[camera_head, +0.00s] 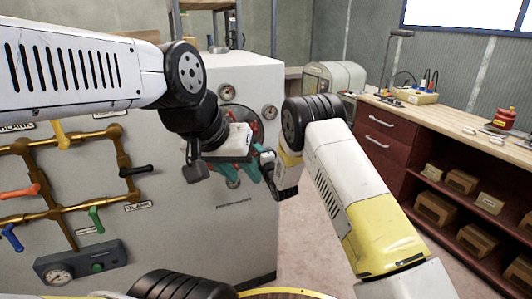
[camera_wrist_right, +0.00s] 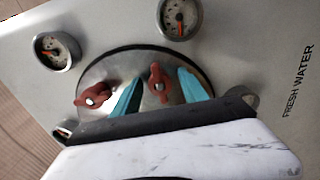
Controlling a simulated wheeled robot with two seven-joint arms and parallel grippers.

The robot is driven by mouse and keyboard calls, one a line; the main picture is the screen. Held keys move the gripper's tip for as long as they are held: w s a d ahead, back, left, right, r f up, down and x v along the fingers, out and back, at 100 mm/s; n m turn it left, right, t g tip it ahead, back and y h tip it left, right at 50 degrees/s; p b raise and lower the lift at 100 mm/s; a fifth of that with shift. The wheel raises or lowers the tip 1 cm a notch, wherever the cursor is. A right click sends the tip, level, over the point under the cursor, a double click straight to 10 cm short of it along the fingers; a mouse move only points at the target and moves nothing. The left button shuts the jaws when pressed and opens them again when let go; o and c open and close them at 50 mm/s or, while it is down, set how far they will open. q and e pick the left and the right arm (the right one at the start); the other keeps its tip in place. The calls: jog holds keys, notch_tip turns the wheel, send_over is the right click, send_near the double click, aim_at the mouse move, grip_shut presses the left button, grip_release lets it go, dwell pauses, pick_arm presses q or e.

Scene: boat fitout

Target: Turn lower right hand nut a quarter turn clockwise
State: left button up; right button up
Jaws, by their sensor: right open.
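Another red nut (camera_wrist_right: 93,94) lies outside the fingers, to the left in that view. In the head view my left gripper (camera_head: 236,168) appears in front of the grey cabinet, covering the lower part of the plate; its finger gap is unclear.
Gauges (camera_wrist_right: 55,50) surround the plate, one (camera_wrist_right: 180,18) close to the right fingers. The grey cabinet (camera_head: 240,240) also carries brass pipes (camera_head: 50,140) with coloured levers at left. A workbench (camera_head: 385,130) with drawers stands at right; floor shows between.

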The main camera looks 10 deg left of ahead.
grip_shut()
jog(key=shift+m, duration=0.3)
jog(key=shift+f+m, duration=0.1)
jog(key=shift+m, duration=8)
grip_release()
